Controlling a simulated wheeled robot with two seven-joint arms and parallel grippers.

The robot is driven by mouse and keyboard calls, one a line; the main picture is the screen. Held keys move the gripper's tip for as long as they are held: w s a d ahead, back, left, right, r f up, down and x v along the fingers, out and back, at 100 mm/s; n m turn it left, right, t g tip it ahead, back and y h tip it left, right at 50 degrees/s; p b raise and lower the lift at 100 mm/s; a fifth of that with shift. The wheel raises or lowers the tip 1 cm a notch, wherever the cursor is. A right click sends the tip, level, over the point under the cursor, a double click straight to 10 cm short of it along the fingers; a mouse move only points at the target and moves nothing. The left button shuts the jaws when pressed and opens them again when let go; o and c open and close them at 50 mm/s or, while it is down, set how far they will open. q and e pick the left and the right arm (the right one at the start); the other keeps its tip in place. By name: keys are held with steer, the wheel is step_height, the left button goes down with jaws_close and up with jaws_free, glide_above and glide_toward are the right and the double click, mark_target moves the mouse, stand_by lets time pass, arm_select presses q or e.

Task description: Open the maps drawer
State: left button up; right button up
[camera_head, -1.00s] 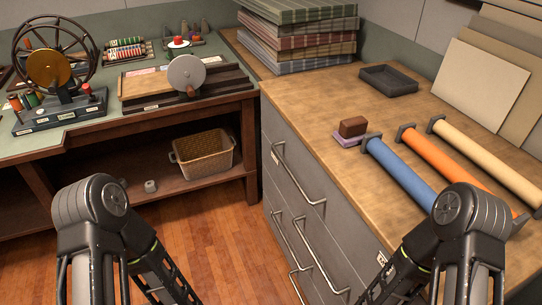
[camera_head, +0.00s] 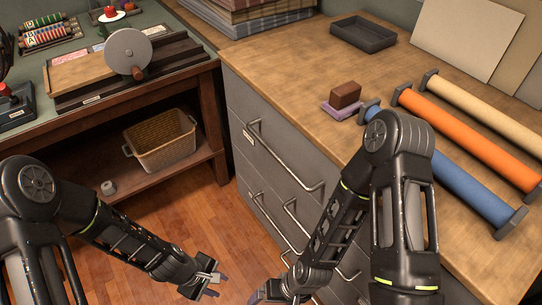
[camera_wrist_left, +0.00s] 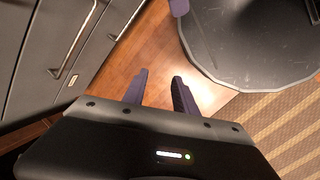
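The grey drawer cabinet (camera_head: 262,172) stands right of centre in the head view, its drawers shut. The top drawer has a long metal bar handle (camera_head: 285,160) and a small label (camera_head: 248,137) too small to read; lower handles (camera_head: 292,215) show below it. I cannot tell which drawer is marked maps. My left gripper (camera_head: 214,283) is low over the floor, left of the cabinet front and apart from it. In the left wrist view its fingers (camera_wrist_left: 160,88) are apart and empty, with drawer fronts (camera_wrist_left: 25,55) at the left. My right gripper (camera_head: 266,294) is at the bottom edge, mostly cut off.
The cabinet top holds a dark tray (camera_head: 363,34), a brown block (camera_head: 345,95) and blue, orange and cream rolls (camera_head: 470,140). A workbench (camera_head: 180,95) with a wicker basket (camera_head: 160,142) on its lower shelf stands at left. Wooden floor (camera_head: 215,225) is clear between them.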

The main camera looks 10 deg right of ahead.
arm_select(q)
steer(key=w+d+r+n+h+b, duration=0.2)
steer(key=w+d+n, duration=0.25)
steer(key=n, duration=0.25)
steer(key=n+t+h+b, duration=0.2)
steer(key=n+t+h, duration=0.5)
steer(key=n, duration=1.7)
glide_toward(277, 156)
steer(key=w+d+f+g+h, duration=0.1)
steer(key=w+f+g+h, duration=0.1)
steer(key=w, duration=0.1)
steer(key=shift+s+d, duration=0.1)
steer(key=shift+d, duration=0.05)
steer(key=shift+x, duration=3.9)
steer(key=shift+c, duration=0.2)
